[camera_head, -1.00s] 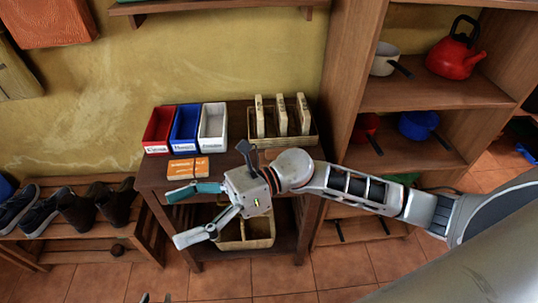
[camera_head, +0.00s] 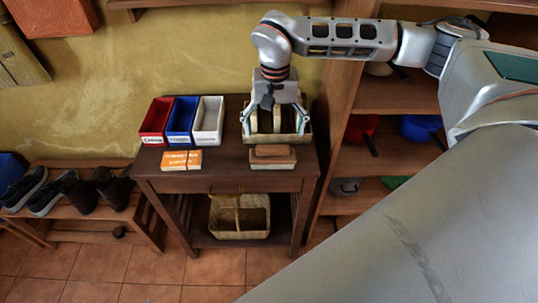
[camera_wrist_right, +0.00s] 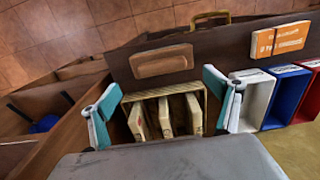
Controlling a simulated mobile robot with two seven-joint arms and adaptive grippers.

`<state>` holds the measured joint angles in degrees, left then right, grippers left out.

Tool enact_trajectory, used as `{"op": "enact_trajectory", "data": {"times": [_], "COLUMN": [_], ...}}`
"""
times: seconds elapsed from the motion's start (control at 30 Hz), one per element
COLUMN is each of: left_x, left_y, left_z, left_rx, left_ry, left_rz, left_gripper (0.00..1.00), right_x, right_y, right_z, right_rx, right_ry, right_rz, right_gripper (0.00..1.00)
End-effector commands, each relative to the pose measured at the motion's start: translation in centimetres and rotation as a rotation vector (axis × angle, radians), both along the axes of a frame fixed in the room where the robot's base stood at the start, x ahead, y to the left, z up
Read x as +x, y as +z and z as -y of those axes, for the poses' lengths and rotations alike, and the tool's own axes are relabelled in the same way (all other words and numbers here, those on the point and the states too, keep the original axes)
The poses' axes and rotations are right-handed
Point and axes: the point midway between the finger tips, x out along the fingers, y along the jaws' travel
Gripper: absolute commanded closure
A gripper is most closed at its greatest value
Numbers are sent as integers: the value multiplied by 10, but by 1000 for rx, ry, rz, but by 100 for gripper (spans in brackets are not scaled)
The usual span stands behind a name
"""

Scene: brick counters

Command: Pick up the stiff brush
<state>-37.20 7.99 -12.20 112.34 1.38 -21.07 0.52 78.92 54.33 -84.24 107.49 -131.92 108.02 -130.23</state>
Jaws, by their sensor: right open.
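What looks like the stiff brush (camera_head: 273,155) is a brown block over a pale lower layer, lying on the table near its front edge. In the right wrist view, the brown block (camera_wrist_right: 162,62) lies just beyond the crate. My right gripper (camera_head: 274,131) is open and points down over the wooden crate, behind the brush. In the wrist view, my right gripper's fingers (camera_wrist_right: 160,86) stand apart on either side of the crate, with nothing held. My left gripper is not in view.
The wooden crate (camera_wrist_right: 181,92) holds several upright pale slabs. Red (camera_head: 156,120), blue (camera_head: 181,120) and white (camera_head: 208,120) bins stand left of it. An orange-and-white box (camera_head: 181,160) lies in front of the bins. Bare tabletop (camera_head: 225,160) separates it from the brush.

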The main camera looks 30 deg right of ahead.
Motion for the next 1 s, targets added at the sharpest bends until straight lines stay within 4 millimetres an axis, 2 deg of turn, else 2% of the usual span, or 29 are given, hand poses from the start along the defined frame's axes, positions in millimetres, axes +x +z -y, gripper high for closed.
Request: {"op": "enact_trajectory", "data": {"times": [0.53,0.87,1.0], "left_x": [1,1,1], "left_y": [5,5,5], "left_z": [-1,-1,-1], "left_rx": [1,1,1], "left_ry": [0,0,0], "left_rz": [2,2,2], "left_gripper": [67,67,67], "right_x": [3,4,4], "right_y": [-66,-73,-72], "right_z": [-2,-2,-2], "right_rx": [5,4,4], "right_ry": [-1,-1,-1], "right_rz": [-4,-1,-1], "right_gripper": [11,11,47]}}
